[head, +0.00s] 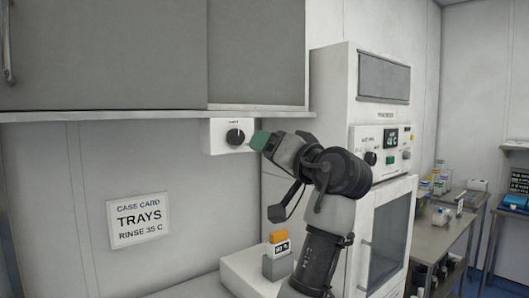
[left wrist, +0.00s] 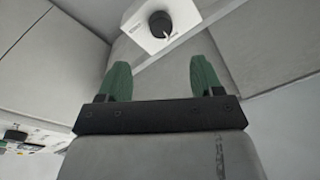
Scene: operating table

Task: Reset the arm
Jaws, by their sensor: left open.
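My left arm (head: 328,215) rises from the lower middle of the head view and bends toward the wall. My left gripper (head: 261,140) has green fingers and is just right of a black knob (head: 235,137) on a white wall box (head: 214,139). In the left wrist view the gripper (left wrist: 161,72) is open with nothing between its fingers. The knob (left wrist: 160,23) shows beyond the fingertips there, apart from them. My right gripper is not in view.
A grey cabinet (head: 105,55) hangs above the box. A white machine (head: 335,90) with a control panel (head: 380,150) stands behind my arm. A sign (head: 139,220) is on the wall at left. A small device with an orange top (head: 278,237) stands below my arm. Steel tables (head: 440,235) are at right.

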